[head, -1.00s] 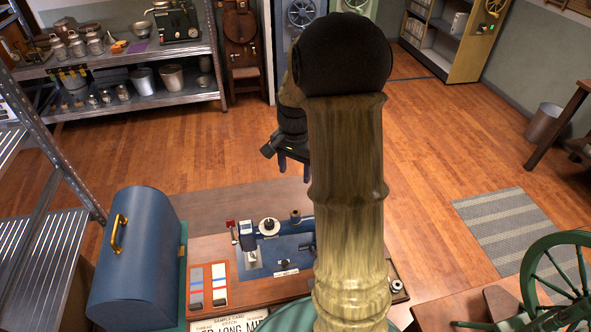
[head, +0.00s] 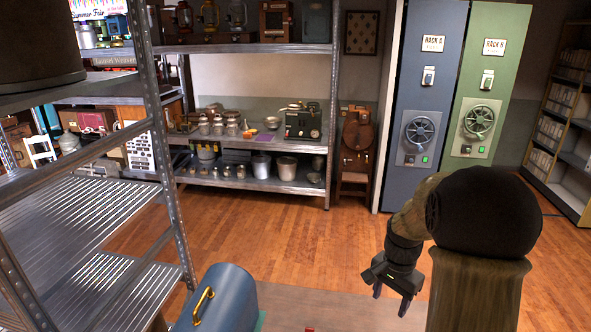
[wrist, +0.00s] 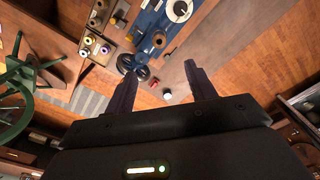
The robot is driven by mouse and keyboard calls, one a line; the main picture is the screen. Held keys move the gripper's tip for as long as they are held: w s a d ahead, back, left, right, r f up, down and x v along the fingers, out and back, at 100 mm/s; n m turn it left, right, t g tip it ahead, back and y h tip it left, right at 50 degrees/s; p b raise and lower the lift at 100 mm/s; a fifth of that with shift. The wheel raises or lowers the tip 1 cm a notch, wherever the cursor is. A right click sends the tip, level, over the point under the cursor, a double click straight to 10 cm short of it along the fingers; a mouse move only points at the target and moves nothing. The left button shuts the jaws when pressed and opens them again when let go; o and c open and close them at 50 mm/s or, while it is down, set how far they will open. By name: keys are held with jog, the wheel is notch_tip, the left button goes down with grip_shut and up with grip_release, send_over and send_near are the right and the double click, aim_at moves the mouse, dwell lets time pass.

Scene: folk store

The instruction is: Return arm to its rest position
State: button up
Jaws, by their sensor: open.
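My gripper (head: 391,291) hangs from my bent arm at the lower right of the head view, above the wooden floor. It points downward and is well apart from the shelves. In the wrist view my gripper (wrist: 157,84) shows two dark fingers spread apart with nothing between them. Beyond the fingers lies a wooden worktable with a blue tool mat (wrist: 152,32), seen from above.
A metal shelf (head: 165,190) stands close on the left. A blue box with a brass handle (head: 224,300) sits at the bottom. Two cabinets, blue (head: 421,100) and green (head: 482,110), stand at the back. The floor (head: 290,235) between is clear.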

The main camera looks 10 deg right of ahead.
jog(key=s+a+n+t, duration=0.2)
jog(key=s+a+n, duration=0.9)
jog(key=s+a, duration=0.1)
jog(key=shift+s+a+r, duration=0.2)
jog(key=shift+r, duration=0.1)
